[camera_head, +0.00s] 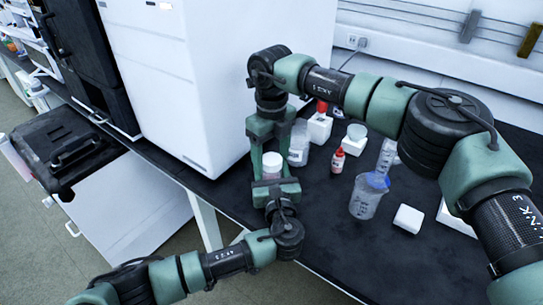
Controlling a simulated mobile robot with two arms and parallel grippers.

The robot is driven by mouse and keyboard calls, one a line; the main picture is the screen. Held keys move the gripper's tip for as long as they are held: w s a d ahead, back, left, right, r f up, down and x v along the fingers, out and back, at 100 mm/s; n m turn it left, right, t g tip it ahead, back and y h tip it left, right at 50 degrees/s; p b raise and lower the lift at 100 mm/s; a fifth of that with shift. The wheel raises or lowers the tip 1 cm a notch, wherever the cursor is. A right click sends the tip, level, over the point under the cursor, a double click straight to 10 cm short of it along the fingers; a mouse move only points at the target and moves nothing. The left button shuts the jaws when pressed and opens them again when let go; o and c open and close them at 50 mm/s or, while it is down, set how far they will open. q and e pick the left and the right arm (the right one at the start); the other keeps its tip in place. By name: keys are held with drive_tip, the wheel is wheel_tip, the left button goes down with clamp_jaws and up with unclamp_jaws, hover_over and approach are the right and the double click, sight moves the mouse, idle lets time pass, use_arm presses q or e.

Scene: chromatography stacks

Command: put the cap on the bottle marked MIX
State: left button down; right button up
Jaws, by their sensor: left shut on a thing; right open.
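A small bottle with a pale pinkish-white round top (272,160) is upright just past the table's front edge. My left gripper (273,182) is shut on its lower part. My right gripper (272,145) points down from above, open, with its fingers on either side of the bottle's top. I cannot tell whether the pale top is a separate cap. No MIX label can be read on it. A clear bottle (298,148) stands on the black bench behind the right gripper and is partly hidden by it.
A red-topped dropper bottle (337,161), a blue-rimmed beaker (366,198), a graduated cylinder (386,155), a pale-lidded jar (355,138) and a white block (408,218) stand to the right. The tall white instrument (190,80) walls off the left. Bare black bench (318,225) lies in front.

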wheel_tip(320, 180, up, 4)
drive_tip(key=shift+r, duration=0.2)
drive_tip(key=c, duration=0.3)
drive_tip(key=r+n, duration=0.1)
drive_tip(key=n, duration=0.1)
drive_tip(key=shift+a+r+n, duration=0.1)
drive_tip(key=shift+r+n, duration=0.1)
drive_tip(key=shift+n, duration=0.2)
wheel_tip(320, 180, up, 2)
drive_tip(key=n, duration=0.4)
drive_tip(key=shift+f, duration=4)
